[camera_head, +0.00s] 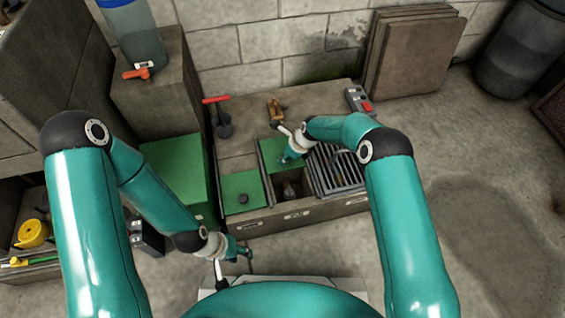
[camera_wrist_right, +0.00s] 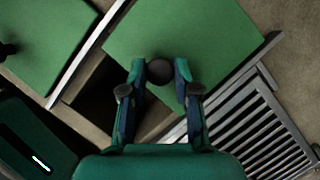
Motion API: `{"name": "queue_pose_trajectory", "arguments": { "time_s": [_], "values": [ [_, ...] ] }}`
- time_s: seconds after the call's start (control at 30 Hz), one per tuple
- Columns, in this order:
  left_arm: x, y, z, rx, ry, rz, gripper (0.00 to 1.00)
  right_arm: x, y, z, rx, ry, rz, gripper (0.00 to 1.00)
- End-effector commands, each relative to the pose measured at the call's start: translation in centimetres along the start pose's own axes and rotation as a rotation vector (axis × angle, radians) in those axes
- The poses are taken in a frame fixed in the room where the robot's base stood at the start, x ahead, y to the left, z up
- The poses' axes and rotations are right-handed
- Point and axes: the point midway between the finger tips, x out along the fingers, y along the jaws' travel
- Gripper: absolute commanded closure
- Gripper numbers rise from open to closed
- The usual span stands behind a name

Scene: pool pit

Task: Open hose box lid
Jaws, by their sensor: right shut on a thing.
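A green lid (camera_head: 271,150) with a dark round knob (camera_wrist_right: 159,71) lies toward the back of the middle compartment of a low pit box (camera_head: 262,222). My right gripper (camera_head: 287,159) is over this lid, its two fingers shut on the knob in the right wrist view (camera_wrist_right: 159,82). A dark opening (camera_head: 292,200) shows in front of the lid, with a small, unclear thing inside. A second green lid (camera_head: 236,183) with a dark knob (camera_head: 243,199) covers the left compartment. My left gripper (camera_head: 246,252) hangs in front of the box, away from the lids; its fingers are too small to read.
A metal grate (camera_head: 342,172) lies right of the lid. A red-handled tool (camera_head: 221,118), a brown item (camera_head: 275,108) and a grey box with a red button (camera_head: 358,99) stand behind. A green-topped block (camera_head: 178,170) is at left. The floor at right is clear.

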Motion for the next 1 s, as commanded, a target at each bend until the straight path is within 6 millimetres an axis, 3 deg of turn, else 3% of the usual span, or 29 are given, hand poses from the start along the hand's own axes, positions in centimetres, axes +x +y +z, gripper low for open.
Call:
{"name": "queue_pose_trajectory", "arguments": {
  "time_s": [0.4, 0.43, 0.57, 1.0],
  "values": [
    [0.2, -0.1, 0.0, 0.0, 0.001, 0.0, 0.6, -0.2, -0.9, -0.5, 0.025, 0.002, -0.005, 1.0],
    [0.2, -0.1, 0.0, 0.0, 0.001, 0.0, 0.6, -0.2, -0.9, -0.5, 0.025, 0.002, -0.005, 0.65],
    [0.2, -0.1, 0.0, 0.0, 0.001, 0.0, 0.6, -0.2, -0.9, -0.5, 0.024, 0.002, -0.005, 0.45],
    [0.2, -0.1, 0.0, 0.0, 0.001, 0.0, 0.6, -1.1, -1.0, -0.4, 0.023, 0.0, -0.007, 0.45]
  ]
}}
